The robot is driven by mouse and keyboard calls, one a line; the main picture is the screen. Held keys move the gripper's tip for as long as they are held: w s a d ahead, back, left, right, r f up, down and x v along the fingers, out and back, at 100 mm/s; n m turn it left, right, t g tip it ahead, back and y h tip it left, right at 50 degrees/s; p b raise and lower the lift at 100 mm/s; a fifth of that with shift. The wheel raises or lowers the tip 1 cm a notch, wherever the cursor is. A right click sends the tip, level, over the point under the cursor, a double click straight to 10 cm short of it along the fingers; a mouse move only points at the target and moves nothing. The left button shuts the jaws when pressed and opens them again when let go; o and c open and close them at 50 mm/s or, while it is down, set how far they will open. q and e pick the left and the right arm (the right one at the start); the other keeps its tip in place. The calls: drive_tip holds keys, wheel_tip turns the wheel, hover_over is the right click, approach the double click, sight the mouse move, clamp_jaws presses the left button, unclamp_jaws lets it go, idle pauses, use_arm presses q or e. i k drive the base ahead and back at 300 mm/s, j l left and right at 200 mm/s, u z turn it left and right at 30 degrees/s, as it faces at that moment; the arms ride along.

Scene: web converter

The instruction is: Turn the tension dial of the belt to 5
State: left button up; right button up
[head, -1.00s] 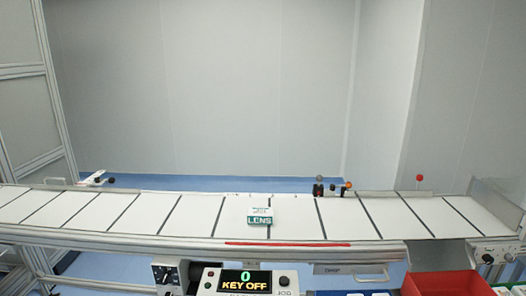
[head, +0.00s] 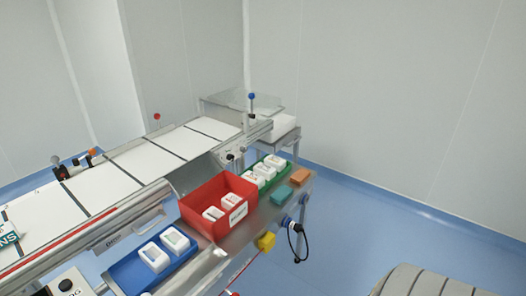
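The belt (head: 152,160) is a white conveyor with dark cross lines, running from the lower left toward the back middle of the head view. A control box with a black knob (head: 66,285) is cut off at the bottom left. Neither of my grippers is in view.
A red bin (head: 193,215), a blue tray (head: 122,276) and a green tray (head: 250,189) hold white pieces on a side shelf along the belt. Teal (head: 281,195) and orange (head: 300,176) blocks lie nearby. Blue floor (head: 380,225) is open at the right.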

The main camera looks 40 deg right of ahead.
sight(230, 157)
drive_tip(key=z, duration=1.25)
drive_tip(key=i+l+u, duration=0.25)
drive_tip(key=i+l, duration=0.2)
drive_tip(key=l, duration=0.25)
drive_tip(key=i+l+u, duration=0.15)
drive_tip(key=l, duration=0.2)
drive_tip(key=i, duration=0.05)
